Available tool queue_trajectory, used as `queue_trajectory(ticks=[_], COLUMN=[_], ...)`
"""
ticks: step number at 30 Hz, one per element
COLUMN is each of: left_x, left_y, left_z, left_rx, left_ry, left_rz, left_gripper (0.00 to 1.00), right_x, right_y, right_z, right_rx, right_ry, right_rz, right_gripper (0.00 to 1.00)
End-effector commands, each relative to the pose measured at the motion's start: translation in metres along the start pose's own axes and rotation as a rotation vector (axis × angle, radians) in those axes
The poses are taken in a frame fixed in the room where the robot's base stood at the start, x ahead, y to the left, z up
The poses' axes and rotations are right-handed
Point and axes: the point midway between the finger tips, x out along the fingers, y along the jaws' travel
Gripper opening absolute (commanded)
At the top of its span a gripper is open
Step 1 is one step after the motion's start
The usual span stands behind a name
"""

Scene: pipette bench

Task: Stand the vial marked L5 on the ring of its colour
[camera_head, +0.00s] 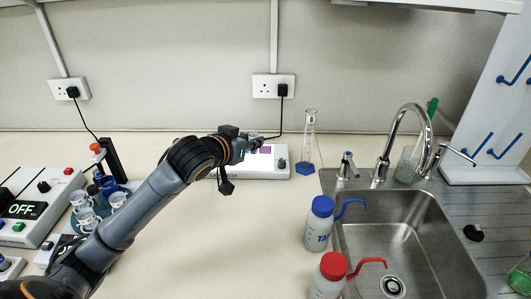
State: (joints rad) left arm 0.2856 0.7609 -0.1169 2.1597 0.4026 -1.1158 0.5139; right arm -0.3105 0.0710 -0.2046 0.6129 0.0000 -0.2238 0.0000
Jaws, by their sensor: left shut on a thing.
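My left arm reaches from the lower left to the middle of the bench. My left gripper (256,142) is over the white device with a purple panel, near the wall. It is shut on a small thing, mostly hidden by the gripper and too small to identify. I cannot read an L5 mark anywhere, and I cannot make out a coloured ring. My right gripper is not in view.
The white device (277,171) has a dark knob. A cylinder (309,135) stands right of it. A blue-capped bottle (319,225) and red-capped bottle (330,277) stand left of the sink (395,220). Glassware (86,219) crowds the left. The middle front bench is clear.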

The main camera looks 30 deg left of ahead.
Motion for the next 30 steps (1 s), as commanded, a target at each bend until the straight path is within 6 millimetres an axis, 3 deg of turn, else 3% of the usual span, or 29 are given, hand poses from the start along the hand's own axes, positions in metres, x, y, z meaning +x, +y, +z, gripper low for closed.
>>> queue_trajectory(ticks=[6, 12, 21, 24, 30], left_x=[0.059, 0.100, 0.126, 0.131, 0.136], left_y=[-0.012, -0.018, -0.022, -0.021, -0.021], left_z=[-0.001, 0.024, 0.039, 0.054, 0.067], left_rx=[-0.002, 0.000, 0.001, 0.002, 0.002], left_ry=[-0.001, 0.000, 0.001, -0.004, 0.001], left_rz=[-0.002, -0.002, 0.000, 0.000, 0.000], left_gripper=[0.00, 0.00, 0.00, 0.00, 0.00], right_x=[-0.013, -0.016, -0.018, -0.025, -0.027], right_y=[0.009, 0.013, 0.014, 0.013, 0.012], right_z=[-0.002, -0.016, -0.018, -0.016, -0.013], right_rx=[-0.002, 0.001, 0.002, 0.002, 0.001], right_ry=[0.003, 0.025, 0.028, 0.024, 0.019], right_rz=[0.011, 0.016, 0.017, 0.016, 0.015], right_gripper=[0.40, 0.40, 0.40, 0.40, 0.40])
